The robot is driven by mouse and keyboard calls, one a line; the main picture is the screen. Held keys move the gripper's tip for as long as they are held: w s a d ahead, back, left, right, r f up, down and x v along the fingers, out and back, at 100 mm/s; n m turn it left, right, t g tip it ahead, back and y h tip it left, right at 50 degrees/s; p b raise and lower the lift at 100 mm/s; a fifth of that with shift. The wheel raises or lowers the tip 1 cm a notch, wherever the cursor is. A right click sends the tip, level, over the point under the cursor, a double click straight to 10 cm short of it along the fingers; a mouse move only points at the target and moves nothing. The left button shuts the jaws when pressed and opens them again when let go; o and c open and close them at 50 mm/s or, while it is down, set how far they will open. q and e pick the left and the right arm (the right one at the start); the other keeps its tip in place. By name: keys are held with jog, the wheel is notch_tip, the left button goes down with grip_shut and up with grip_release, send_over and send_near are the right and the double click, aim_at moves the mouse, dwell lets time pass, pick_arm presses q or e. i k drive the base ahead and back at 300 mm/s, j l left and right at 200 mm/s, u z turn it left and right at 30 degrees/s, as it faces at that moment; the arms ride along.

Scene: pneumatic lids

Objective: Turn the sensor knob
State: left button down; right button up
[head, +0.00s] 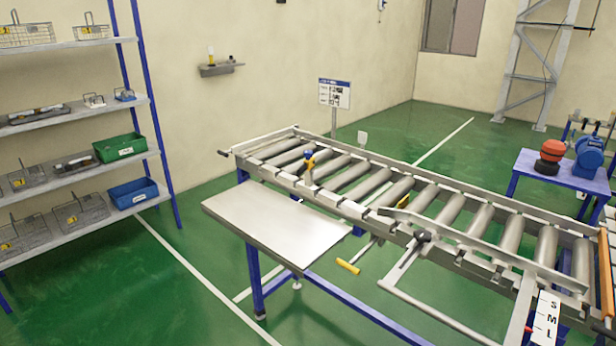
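Neither of my grippers shows in the head view. No part is clearly marked as the sensor knob. A small yellow and blue device (309,162) stands upright on the near rail of the roller conveyor (470,243), and it may be the sensor; its details are too small to tell. A dark round knob (423,236) sits on the near rail farther right, by a pale metal frame. A yellow-handled lever (348,266) sticks out below the rail. Nothing is touching any of these.
A bare grey side table (278,222) adjoins the conveyor's near left side. A shelf rack (80,112) with baskets and bins stands at left. A blue table (562,170) with red and blue equipment stands at right. Green floor (200,290) is clear in front.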

aim_at(308, 153)
jog(key=i+j, duration=0.2)
jog(key=j, duration=0.15)
jog(key=i+j+z, duration=0.1)
jog(key=j, duration=0.25)
jog(key=i+j, duration=0.25)
jog(key=i+j+z, duration=0.15)
jog(key=j, duration=0.3)
